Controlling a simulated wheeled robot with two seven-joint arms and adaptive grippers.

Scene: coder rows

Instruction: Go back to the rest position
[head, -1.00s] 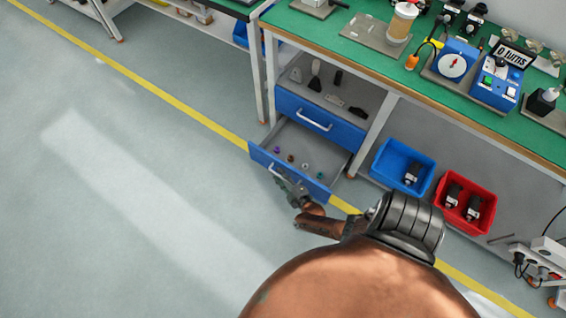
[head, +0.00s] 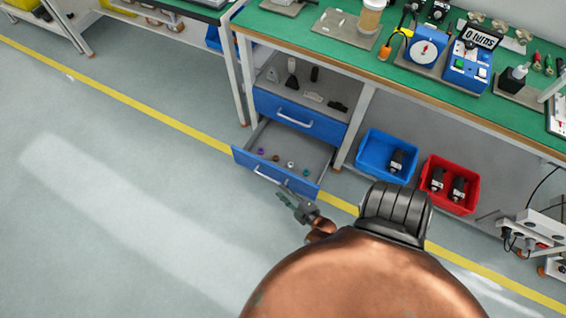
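My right arm comes in from the bottom, copper-coloured with a ribbed black joint. My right gripper (head: 288,198) is small in the picture, just in front of the open lower drawer (head: 247,164). It looks apart from the drawer's front and its handle. Whether its fingers are open or shut is too small to tell, and I see nothing held in it. The lower drawer is pulled out and holds several small coloured parts. My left gripper is not in view.
The upper blue drawer (head: 298,118) is shut. A blue bin (head: 372,164) and a red bin (head: 457,204) with dark parts stand beneath the green-topped workbench (head: 395,72). A yellow line (head: 150,110) crosses the floor. The floor at left is clear.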

